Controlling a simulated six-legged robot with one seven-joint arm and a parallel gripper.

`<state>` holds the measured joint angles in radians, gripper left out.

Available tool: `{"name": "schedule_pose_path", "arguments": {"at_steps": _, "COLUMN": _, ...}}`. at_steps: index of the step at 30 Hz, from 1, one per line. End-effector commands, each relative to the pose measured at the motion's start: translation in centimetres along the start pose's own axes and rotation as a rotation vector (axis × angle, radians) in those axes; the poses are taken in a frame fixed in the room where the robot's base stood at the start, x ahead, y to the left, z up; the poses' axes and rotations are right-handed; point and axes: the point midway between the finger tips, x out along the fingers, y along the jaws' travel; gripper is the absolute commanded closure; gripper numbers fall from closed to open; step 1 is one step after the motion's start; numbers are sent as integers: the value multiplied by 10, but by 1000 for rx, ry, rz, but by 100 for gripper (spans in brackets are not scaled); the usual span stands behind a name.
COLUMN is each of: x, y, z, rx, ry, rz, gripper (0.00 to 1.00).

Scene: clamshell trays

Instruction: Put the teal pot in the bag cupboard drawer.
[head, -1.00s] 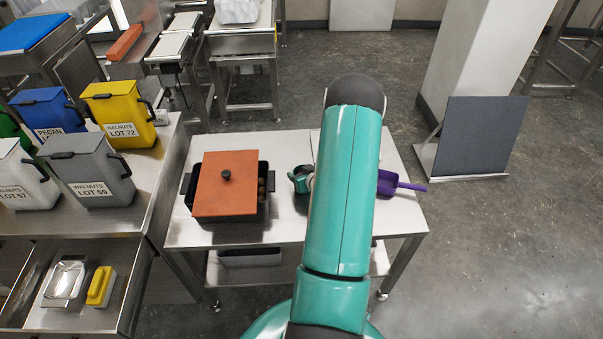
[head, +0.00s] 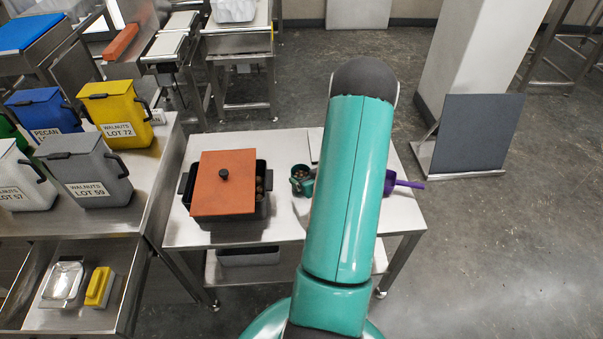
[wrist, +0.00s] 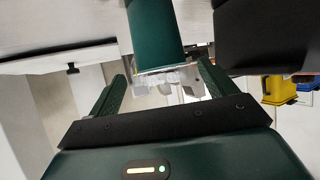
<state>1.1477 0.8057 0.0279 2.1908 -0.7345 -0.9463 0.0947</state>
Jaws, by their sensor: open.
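The teal pot (head: 303,184) stands on the steel table, with small brown pieces inside; my arm partly covers its right side. In the wrist view a dark teal cylinder (wrist: 155,32), which looks like the pot, comes down from the top edge, just beyond and between my fingertips. My gripper (wrist: 163,75) is open, with a finger on each side and nothing clasped. In the head view my arm hides the gripper. An open drawer (head: 110,317) at lower left holds a clear-topped white tray and a yellow item; I cannot tell whether it is the bag cupboard's.
A black pan (head: 262,205) with an orange lid (head: 224,183) sits left of the pot on the table (head: 200,233). A purple scoop (head: 400,182) lies to the right. Several lidded bins, including a grey one (head: 88,172), stand on the left counter.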

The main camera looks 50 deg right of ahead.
Motion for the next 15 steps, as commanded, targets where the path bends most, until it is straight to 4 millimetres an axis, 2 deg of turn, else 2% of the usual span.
{"name": "schedule_pose_path", "arguments": {"at_steps": 3, "x": -25, "y": 1, "z": -1, "rx": 0, "ry": 0, "rz": 3, "gripper": 16}}
{"name": "schedule_pose_path", "arguments": {"at_steps": 6, "x": -38, "y": 1, "z": -1, "rx": 0, "ry": 1, "rz": 2, "gripper": 16}}
{"name": "schedule_pose_path", "arguments": {"at_steps": 10, "x": -47, "y": 0, "z": 0, "rx": 0, "ry": 0, "rz": 0, "gripper": 16}}
{"name": "schedule_pose_path", "arguments": {"at_steps": 15, "x": -49, "y": 0, "z": 0, "rx": 0, "ry": 0, "rz": 0, "gripper": 16}}
